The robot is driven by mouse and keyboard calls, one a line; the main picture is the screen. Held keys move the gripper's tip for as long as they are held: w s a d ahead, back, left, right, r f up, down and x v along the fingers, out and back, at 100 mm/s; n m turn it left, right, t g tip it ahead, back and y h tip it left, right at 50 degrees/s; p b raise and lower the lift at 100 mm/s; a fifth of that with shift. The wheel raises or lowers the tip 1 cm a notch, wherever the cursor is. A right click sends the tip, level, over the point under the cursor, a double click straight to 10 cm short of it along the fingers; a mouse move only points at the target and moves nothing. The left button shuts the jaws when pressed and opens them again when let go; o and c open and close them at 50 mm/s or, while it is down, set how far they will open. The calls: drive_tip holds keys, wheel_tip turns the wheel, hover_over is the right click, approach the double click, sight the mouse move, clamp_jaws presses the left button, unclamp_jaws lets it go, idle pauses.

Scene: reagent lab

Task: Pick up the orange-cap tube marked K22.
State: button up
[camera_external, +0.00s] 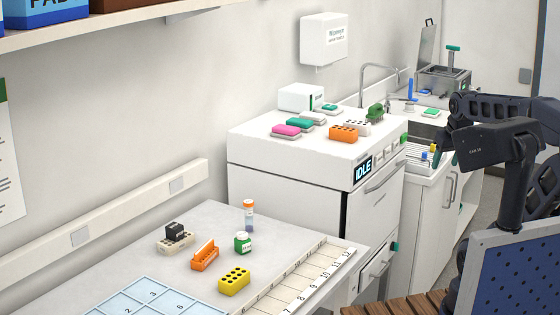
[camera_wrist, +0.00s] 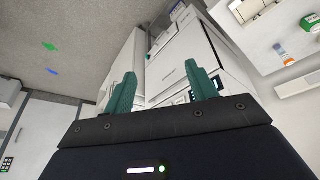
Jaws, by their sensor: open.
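The orange-cap tube (camera_external: 248,216) stands upright on the light grey bench, behind a green jar; its marking is too small to read. In the wrist view an orange-capped tube (camera_wrist: 284,55) shows at the upper right, tilted by the camera angle. My gripper (camera_wrist: 163,88) has two teal fingers spread apart with nothing between them. It is well away from the tube. In the external view my arm is at the right, in front of the sink, and the fingers are mostly hidden.
The green jar (camera_external: 243,242) stands close to the tube. An orange rack (camera_external: 205,256), a yellow rack (camera_external: 234,281) and a beige rack with a black block (camera_external: 175,238) are nearby. A white machine (camera_external: 290,180) stands beyond the bench. The bench right of the tube is clear.

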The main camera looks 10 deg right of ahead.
drive_tip(key=w+a+r+n+g, duration=0.1)
drive_tip(key=w+a+r+n, duration=0.1)
drive_tip(key=w+a, duration=0.4)
drive_tip(key=w+a+r+n, duration=0.2)
drive_tip(key=w+a, duration=0.2)
drive_tip(key=w, duration=0.5)
drive_tip(key=n+g, duration=0.3)
drive_tip(key=n, duration=0.8)
hover_over(246, 201)
wheel_tip(246, 201, down, 20)
drive_tip(key=shift+d+r, duration=0.1)
drive_tip(key=shift+f, duration=0.25)
wheel_tip(246, 201, down, 6)
drive_tip(key=shift+s+r, duration=0.1)
drive_tip(key=shift+r, duration=0.15)
drive_tip(key=shift+d+f, duration=0.15)
drive_tip(key=shift+f, duration=1.15)
drive_tip(key=shift+d+f, duration=0.1)
drive_tip(key=shift+f, duration=1.2)
